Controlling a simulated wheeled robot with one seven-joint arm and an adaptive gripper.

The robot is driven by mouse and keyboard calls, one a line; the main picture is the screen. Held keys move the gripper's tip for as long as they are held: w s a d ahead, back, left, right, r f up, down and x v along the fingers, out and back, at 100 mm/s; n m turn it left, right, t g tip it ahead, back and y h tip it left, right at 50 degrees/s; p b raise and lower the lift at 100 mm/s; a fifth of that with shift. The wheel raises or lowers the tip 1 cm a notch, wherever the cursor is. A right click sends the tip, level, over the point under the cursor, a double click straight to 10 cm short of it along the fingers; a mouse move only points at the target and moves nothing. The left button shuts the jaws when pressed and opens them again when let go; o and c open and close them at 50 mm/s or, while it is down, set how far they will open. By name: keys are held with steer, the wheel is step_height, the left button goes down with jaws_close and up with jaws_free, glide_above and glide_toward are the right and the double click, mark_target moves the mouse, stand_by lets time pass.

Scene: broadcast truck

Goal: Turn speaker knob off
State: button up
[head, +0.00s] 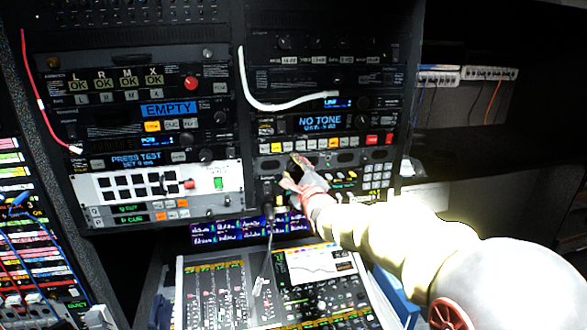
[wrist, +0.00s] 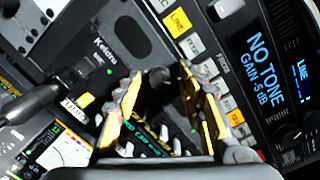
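My gripper (head: 295,174) reaches the lower part of the right equipment rack, in front of a grey panel below the NO TONE unit. In the wrist view my gripper (wrist: 160,76) is open, with yellow inner pads on both fingers. A dark round knob (wrist: 158,86) on the grey panel shows between the fingertips, apparently with a gap on each side. I cannot tell whether either finger touches it. The knob's pointer and setting cannot be read. In the head view the gripper covers this part of the panel.
The NO TONE display (head: 320,122) and a row of coloured buttons sit above the gripper. A keypad (head: 378,174) is to its right. A cable plug (head: 268,190) sticks out at its left. A mixing console (head: 215,290) lies below. A white cable (head: 285,106) hangs above.

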steer(key=c, duration=0.3)
jaws_close()
stand_by(0.3)
